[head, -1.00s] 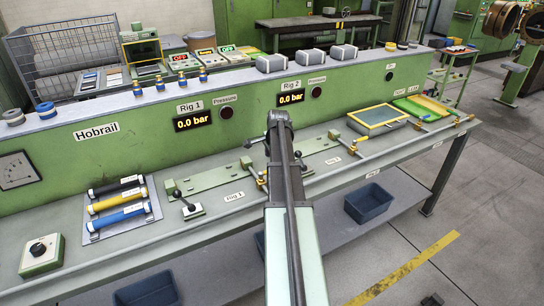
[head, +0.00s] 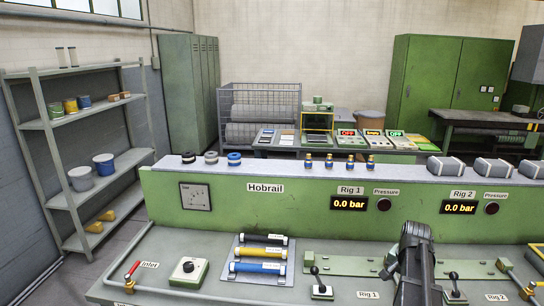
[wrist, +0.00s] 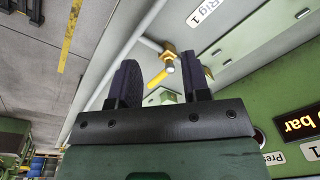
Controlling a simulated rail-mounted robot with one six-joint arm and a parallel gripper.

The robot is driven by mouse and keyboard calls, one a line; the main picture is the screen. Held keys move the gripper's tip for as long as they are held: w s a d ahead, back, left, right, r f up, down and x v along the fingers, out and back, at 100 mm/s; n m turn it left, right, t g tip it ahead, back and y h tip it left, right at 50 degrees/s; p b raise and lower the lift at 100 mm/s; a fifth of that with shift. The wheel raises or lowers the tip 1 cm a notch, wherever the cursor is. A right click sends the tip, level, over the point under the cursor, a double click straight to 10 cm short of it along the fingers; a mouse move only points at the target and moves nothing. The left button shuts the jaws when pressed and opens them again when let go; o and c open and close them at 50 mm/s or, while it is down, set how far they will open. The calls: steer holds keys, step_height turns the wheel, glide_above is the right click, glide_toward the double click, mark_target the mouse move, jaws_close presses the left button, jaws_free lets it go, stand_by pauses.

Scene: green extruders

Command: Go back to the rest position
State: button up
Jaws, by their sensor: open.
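My gripper (wrist: 160,82) shows in the wrist view with its two dark fingers apart and nothing between them. Beyond the fingers are a brass valve fitting (wrist: 168,56) and a yellow handle (wrist: 157,78) by the bench edge. In the head view my arm rises at the lower right, in front of the bench between the Rig 1 and Rig 2 displays. The gripper's fingers are not visible in the head view.
The green Hobrail panel (head: 275,215) runs behind the bench. A rack (head: 262,262) of black, yellow and blue cylinders lies on the bench, beside a knob box (head: 187,270). A red-handled inlet valve (head: 132,272) is at left. Shelves (head: 80,125) stand at far left.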

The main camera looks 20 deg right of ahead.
steer(key=s+a+n, duration=0.1)
steer(key=a+n, duration=0.3)
steer(key=a, duration=0.8)
steer(key=s+a+n, duration=0.1)
steer(key=a+n, duration=0.3)
steer(key=a, duration=0.8)
steer(key=s+a+n+g, duration=0.1)
steer(key=a+n, duration=0.3)
steer(key=a, duration=0.8)
steer(key=shift+s+a, duration=0.35)
